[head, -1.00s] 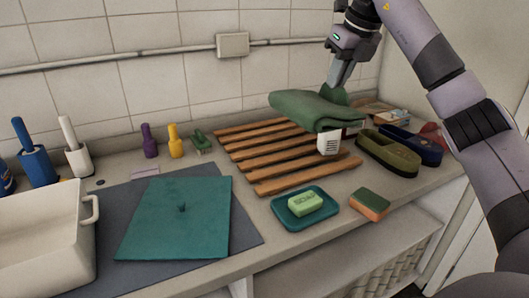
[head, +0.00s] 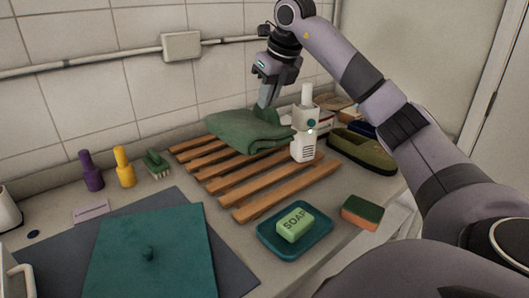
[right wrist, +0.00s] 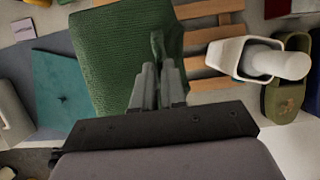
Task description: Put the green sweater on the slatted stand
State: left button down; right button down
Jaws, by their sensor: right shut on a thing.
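The green sweater (head: 240,132), folded into a soft pad, is at the far side of the wooden slatted stand (head: 262,204). It covers the back ends of several slats; I cannot tell whether its whole underside rests on them. My right gripper (head: 265,104) points down and is shut on a pinched fold of the sweater. In the right wrist view the sweater (right wrist: 112,50) spreads beyond the fingers (right wrist: 158,75), and the slats (right wrist: 212,45) show to its right. My left gripper is not in view.
A soap dish (head: 266,236) and a sponge (head: 362,212) lie in front. Purple (head: 91,172) and yellow (head: 124,168) bottles and a green brush (head: 156,163) are left. The front slats are bare.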

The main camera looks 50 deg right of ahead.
aim_at(278, 117)
notch_tip(278, 117, down, 13)
jog(key=shift+r+b, duration=0.1)
jog(key=shift+b, duration=0.4)
jog(key=c, duration=1.2)
grip_release()
jog(key=v, duration=1.2)
